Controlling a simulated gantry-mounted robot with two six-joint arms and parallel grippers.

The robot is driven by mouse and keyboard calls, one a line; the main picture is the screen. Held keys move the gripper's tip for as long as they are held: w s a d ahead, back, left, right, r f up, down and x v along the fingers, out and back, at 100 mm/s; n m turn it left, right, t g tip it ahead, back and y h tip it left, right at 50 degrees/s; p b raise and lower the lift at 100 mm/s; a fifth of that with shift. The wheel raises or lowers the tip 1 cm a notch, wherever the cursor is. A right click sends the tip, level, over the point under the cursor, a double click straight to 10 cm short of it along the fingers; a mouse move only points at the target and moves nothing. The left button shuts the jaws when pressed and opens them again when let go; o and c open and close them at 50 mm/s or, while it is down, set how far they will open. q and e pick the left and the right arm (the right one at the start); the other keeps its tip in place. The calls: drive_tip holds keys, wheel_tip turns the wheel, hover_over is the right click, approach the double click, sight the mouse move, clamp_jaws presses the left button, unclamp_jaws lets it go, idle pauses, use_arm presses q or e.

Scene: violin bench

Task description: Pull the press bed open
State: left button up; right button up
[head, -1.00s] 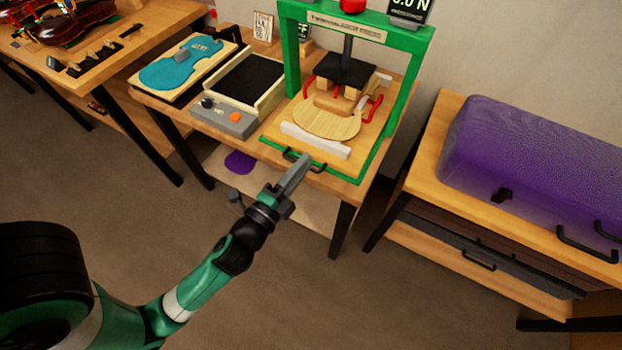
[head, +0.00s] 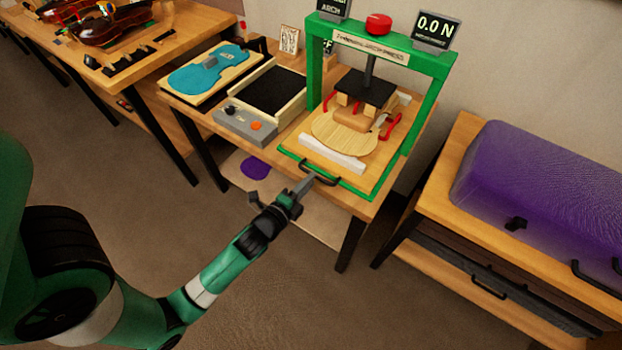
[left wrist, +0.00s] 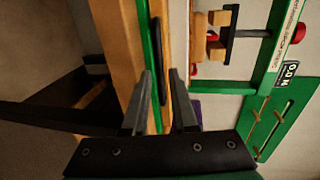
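The green press (head: 438,85) stands on a wooden bench. Its bed (head: 372,180), a wooden board with a green front edge, lies under the frame and holds a pale violin plate (head: 338,136). A black bar handle (head: 322,181) sits on the bed's front edge. My left gripper (head: 305,184) is at the handle's left part in the head view. In the left wrist view my left gripper (left wrist: 161,72) is open, one finger to each side of the handle (left wrist: 157,62), with gaps showing. Whether it touches the handle is hard to tell. My right gripper is not in view.
A grey control box (head: 243,125) and a blue violin form (head: 210,68) are left of the press. A purple case (head: 545,195) lies on a separate bench at right. The floor in front of the press is free.

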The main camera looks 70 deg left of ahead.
use_arm(q)
drive_tip(key=shift+w+a+f, duration=0.15)
drive_tip(key=shift+w+a, duration=0.25)
drive_tip(key=shift+w, duration=0.15)
clamp_jaws()
idle(1.0)
